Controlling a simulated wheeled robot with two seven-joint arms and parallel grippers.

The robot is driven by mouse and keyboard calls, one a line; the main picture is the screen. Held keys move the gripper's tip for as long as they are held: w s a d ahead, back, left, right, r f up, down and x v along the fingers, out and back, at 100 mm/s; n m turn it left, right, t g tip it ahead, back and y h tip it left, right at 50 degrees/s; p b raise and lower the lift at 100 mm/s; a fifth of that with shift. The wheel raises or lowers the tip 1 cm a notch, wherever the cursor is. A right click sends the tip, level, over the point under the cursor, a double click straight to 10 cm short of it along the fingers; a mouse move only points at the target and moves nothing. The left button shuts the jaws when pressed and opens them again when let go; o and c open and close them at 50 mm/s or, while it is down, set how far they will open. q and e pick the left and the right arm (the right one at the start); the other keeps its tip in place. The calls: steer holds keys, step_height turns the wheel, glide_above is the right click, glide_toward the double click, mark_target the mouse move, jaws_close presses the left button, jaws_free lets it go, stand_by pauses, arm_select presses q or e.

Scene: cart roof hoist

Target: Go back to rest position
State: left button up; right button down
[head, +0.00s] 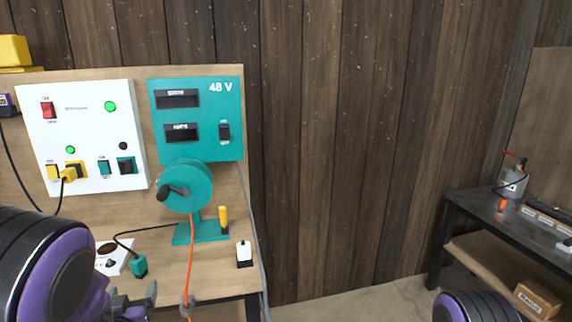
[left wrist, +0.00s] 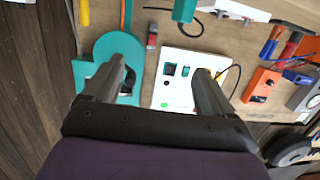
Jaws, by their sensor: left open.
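My left gripper (head: 135,301) is low at the left of the head view, in front of the wooden bench. Its fingers are spread apart with nothing between them, as the left wrist view (left wrist: 158,68) also shows. In the head view it is just below a green plug (head: 139,266) on a black cable; I cannot tell whether they touch. Part of my right arm (head: 476,308) shows at the bottom right, but its gripper is out of the picture.
A white switch panel (head: 85,172) and a teal 48 V panel (head: 215,140) stand behind the bench. A teal reel (head: 188,190) with an orange cord stands on it. A dark table (head: 470,207) is at the right. Open floor (head: 345,295) lies between.

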arm_select(q)
steer(key=s+d+f+n+g+b, duration=0.1)
steer(key=s+f+g, duration=0.3)
steer(key=s+f, duration=0.55)
steer(key=s+d+f+n+g+b, duration=0.1)
steer(key=s+d+f+n+g, duration=0.15)
steer(key=s+f, duration=0.65)
steer(key=s+d+f+g+h, duration=0.1)
steer(key=s+f+g, duration=0.4)
steer(key=s+f, duration=0.8)
steer(key=shift+s+d+f+g, duration=0.15)
steer(key=shift+s+d+g, duration=0.25)
steer(key=shift+s, duration=0.6)
